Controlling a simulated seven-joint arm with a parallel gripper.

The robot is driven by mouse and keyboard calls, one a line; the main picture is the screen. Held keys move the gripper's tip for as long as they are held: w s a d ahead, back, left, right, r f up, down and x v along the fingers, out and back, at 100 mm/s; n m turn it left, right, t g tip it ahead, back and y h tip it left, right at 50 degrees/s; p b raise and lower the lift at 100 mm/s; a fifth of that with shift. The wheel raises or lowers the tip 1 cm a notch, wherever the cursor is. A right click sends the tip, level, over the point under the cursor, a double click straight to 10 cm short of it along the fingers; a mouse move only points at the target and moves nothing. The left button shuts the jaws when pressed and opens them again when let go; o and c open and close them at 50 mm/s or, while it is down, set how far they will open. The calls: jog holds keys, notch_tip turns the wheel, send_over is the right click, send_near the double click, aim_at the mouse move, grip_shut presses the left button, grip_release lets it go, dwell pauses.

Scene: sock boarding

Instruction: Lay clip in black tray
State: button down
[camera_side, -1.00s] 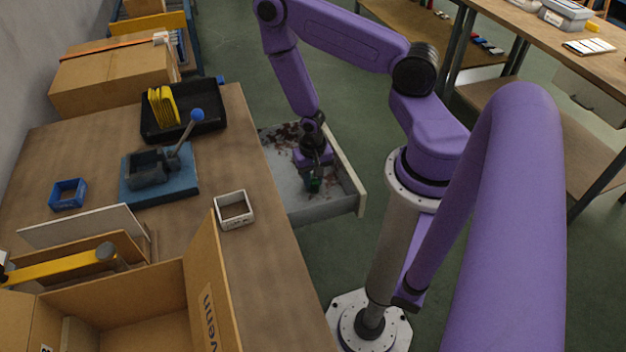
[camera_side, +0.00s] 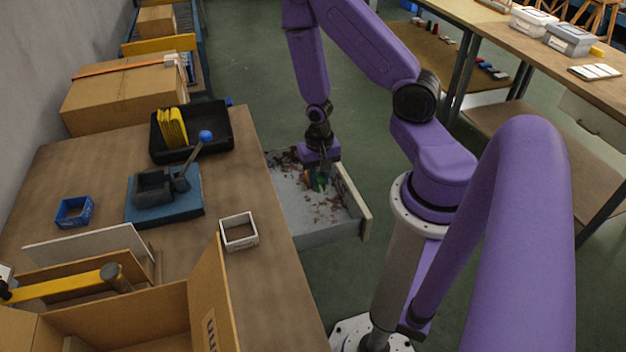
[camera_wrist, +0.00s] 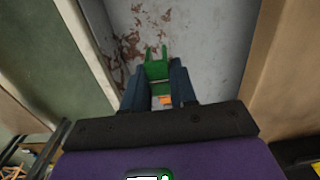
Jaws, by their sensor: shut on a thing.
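A green clip (camera_wrist: 157,68) is between the two dark fingers of my gripper (camera_wrist: 159,76) in the wrist view. Its forked end sticks out past the fingertips, and a small orange part (camera_wrist: 165,99) shows between the fingers. In the side view my gripper (camera_side: 318,178) is over the open drawer with the green clip (camera_side: 321,184) at its tip, apparently above the drawer floor. The black tray (camera_side: 215,120) lies on the wooden table at the back left, holding several upright yellow pieces (camera_side: 172,127).
The open drawer (camera_side: 340,232) has a grey, rust-stained floor. Near the tray stands a blue-based press (camera_side: 165,206) with a raised blue-knobbed lever (camera_side: 205,136). A small white box (camera_side: 240,246), a blue box (camera_side: 73,216) and open cartons (camera_side: 130,325) share the table.

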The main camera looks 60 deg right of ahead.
jog(key=shift+r, duration=0.25)
jog(key=w+a+r, duration=0.1)
jog(key=w+r, duration=0.7)
jog(key=w, duration=0.3)
jog(key=w+a+r, duration=0.1)
jog(key=w+r, duration=0.6)
jog(key=w, duration=0.3)
jog(key=w+f, duration=0.2)
jog(key=w, duration=0.2)
jog(key=w+d+f, duration=0.1)
jog(key=w+f, duration=0.2)
jog(key=w, duration=0.1)
jog(key=w+f, duration=0.2)
jog(key=w, duration=0.2)
jog(key=shift+w+d+f, duration=0.15)
jog(key=shift+w+f, duration=0.05)
jog(key=shift+f, duration=0.2)
jog(key=shift+w+d+f, duration=0.1)
jog(key=shift+w+f, duration=0.65)
jog(key=shift+f, duration=1.55)
jog(key=shift+f, duration=0.1)
jog(key=c, duration=0.9)
grip_release()
